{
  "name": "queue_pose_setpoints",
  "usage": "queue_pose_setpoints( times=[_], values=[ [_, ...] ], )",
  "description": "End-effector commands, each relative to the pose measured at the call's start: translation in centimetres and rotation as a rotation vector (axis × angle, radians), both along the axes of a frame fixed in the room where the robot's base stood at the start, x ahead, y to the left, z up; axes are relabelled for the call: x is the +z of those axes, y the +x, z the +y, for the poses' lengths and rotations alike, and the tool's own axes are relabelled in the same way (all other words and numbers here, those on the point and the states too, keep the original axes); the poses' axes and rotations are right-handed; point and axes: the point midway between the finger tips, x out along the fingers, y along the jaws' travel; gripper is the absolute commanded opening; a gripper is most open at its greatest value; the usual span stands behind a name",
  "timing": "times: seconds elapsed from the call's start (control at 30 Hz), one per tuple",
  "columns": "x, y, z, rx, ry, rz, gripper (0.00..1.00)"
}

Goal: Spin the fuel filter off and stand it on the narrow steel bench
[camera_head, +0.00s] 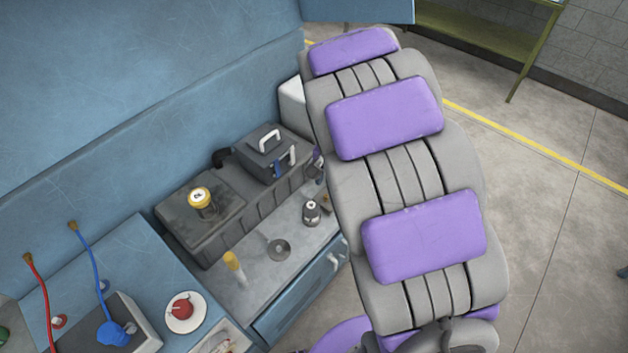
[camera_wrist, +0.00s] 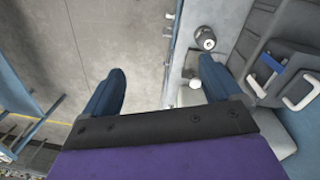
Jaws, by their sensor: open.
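In the head view a yellow and black canister with a white top (camera_head: 202,203) stands upright on a dark grey block. It may be the fuel filter, but I cannot tell for sure. A narrow grey steel-like top (camera_head: 258,283) with blue drawers below runs along the front of that block. My gripper (camera_wrist: 160,70) is open and empty in the wrist view, its two blue fingers spread apart. My arm hides part of the scene in the head view, and I cannot make out the gripper there. A dark and silver can (camera_wrist: 205,38) is beyond the right finger.
A small yellow-topped cylinder (camera_head: 234,264) and a flat grey disc (camera_head: 279,249) are on the narrow top. A dark box with a white handle (camera_head: 270,150) stands behind. A red round part on a white dish (camera_head: 183,308) is at lower left. Open floor (camera_head: 560,230) lies right.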

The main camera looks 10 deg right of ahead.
Motion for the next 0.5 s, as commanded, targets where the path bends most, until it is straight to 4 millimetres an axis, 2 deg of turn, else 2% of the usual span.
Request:
queue_pose_setpoints(
  times=[0.03, 0.2, 0.4, 0.5],
  values=[
    [-1.6, 1.7, 0.1, -0.023, -0.007, -0.003, 0.92],
    [-6.6, 6.8, 0.1, -0.111, -0.001, -0.027, 0.92],
    [-12.4, 11.3, 0.7, -0.195, 0.028, -0.052, 0.92],
    [-14.7, 12.4, 1.4, -0.223, 0.042, -0.053, 0.92]
  ],
)
